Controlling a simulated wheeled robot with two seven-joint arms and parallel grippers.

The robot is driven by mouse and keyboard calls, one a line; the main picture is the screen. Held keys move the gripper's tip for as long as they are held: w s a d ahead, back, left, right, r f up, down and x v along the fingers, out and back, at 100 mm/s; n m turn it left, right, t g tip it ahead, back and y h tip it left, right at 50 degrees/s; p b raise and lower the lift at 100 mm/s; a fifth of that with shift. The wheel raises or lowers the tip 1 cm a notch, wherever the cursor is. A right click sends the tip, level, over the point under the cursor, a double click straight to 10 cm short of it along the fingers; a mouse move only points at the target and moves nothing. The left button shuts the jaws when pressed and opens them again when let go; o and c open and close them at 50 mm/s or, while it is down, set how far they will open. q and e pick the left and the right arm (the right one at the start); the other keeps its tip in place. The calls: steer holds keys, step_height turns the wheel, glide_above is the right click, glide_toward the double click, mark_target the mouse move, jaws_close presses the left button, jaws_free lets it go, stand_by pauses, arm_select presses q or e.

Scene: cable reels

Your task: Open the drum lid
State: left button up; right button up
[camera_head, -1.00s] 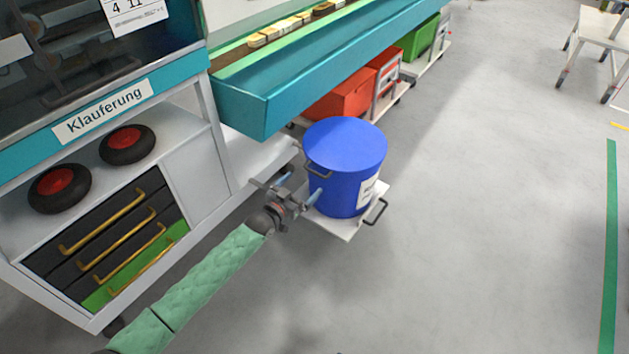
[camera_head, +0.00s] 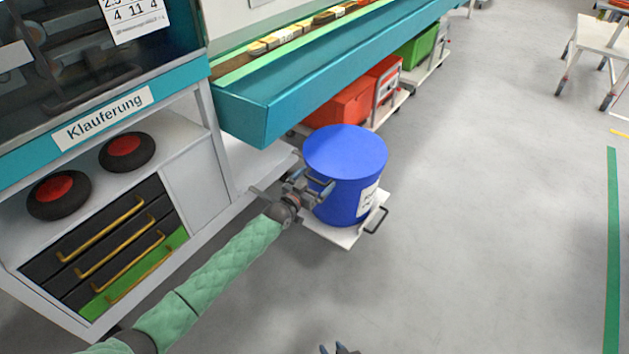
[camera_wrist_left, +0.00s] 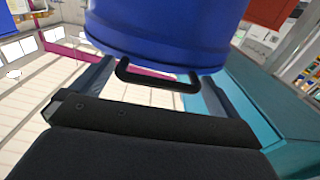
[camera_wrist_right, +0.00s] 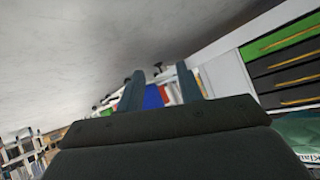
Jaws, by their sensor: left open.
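The blue drum (camera_head: 345,195) stands upright with its flat blue lid (camera_head: 346,150) on top. My left gripper (camera_head: 313,182) is open at the drum's near left side, just below the lid. In the left wrist view, a black handle (camera_wrist_left: 160,84) on the blue drum side (camera_wrist_left: 165,35) lies ahead, between my two spread fingers. I cannot tell whether the fingers touch it. In the head view my gripper hides this handle. My right gripper (camera_head: 334,349) barely shows at the bottom edge; its fingers are apart and empty in the right wrist view (camera_wrist_right: 160,88).
The drum stands on a low white trolley (camera_head: 335,235) with a dark handle (camera_head: 377,220). A teal-edged bench (camera_head: 262,118) is close behind and left. A drawer cabinet (camera_head: 110,245) is at the left. Red bins (camera_head: 345,103) sit behind.

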arm_select(q)
steer(key=c, duration=1.1)
steer(key=shift+o, duration=0.2)
steer(key=shift+r, duration=0.1)
